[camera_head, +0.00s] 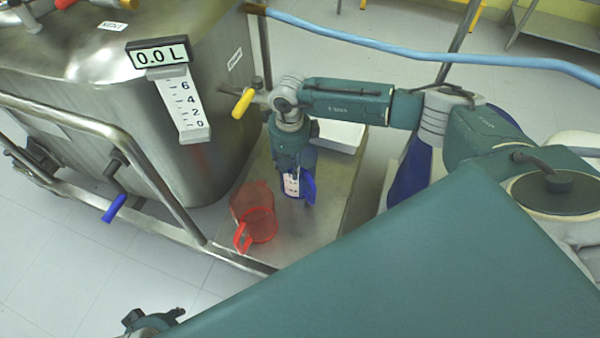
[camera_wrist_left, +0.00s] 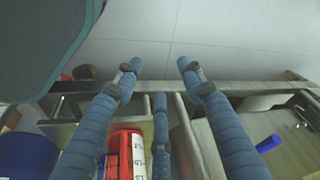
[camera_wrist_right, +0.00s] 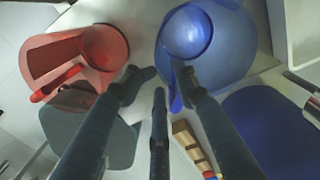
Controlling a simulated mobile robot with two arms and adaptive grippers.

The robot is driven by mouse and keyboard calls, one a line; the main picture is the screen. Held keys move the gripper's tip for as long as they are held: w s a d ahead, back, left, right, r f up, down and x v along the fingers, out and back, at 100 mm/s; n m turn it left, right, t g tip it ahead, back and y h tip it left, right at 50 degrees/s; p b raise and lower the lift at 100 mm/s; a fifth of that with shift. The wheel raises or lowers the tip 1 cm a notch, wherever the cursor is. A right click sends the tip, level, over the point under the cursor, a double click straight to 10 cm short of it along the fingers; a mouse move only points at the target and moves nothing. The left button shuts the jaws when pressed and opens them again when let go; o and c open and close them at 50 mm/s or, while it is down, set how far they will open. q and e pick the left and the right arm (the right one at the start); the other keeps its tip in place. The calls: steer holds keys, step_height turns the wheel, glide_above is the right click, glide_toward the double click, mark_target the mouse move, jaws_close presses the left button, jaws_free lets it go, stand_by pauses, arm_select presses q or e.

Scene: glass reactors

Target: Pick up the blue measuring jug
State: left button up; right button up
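The blue measuring jug (camera_head: 309,187) stands on the metal platform (camera_head: 330,215) beside the tank, partly hidden by my right gripper (camera_head: 293,172), which points down at it. In the right wrist view the jug (camera_wrist_right: 225,45) lies just beyond the fingertips, and its handle (camera_wrist_right: 177,100) shows between the spread fingers. That gripper (camera_wrist_right: 165,76) is open; contact cannot be told. A red jug (camera_head: 256,215) stands close on the left and also shows in the right wrist view (camera_wrist_right: 60,55). My left gripper (camera_wrist_left: 158,65) is open and empty, away from the blue jug.
The steel tank (camera_head: 90,75) with a scale display (camera_head: 160,53) and yellow valve handle (camera_head: 243,102) stands left of my right gripper. A white tray (camera_head: 342,136) lies behind it. A blue hose (camera_head: 420,60) crosses above. A metal rail (camera_head: 100,128) runs at the front left.

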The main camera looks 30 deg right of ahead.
mark_target(294, 187)
steer(key=f, duration=0.2)
steer(key=f+b, duration=0.1)
steer(key=f, duration=0.2)
steer(key=d+f, duration=0.1)
steer(key=f, duration=0.1)
steer(key=shift+s+f, duration=0.3)
steer(key=shift+s, duration=0.1)
steer(key=shift+w+f, duration=0.1)
steer(key=shift+f, duration=0.2)
arm_select(q)
steer(key=v, duration=0.2)
steer(key=w+v, duration=0.1)
steer(key=v, duration=0.2)
steer(key=shift+r, duration=0.1)
arm_select(e)
steer(key=shift+r, duration=0.1)
steer(key=shift+c, duration=0.2)
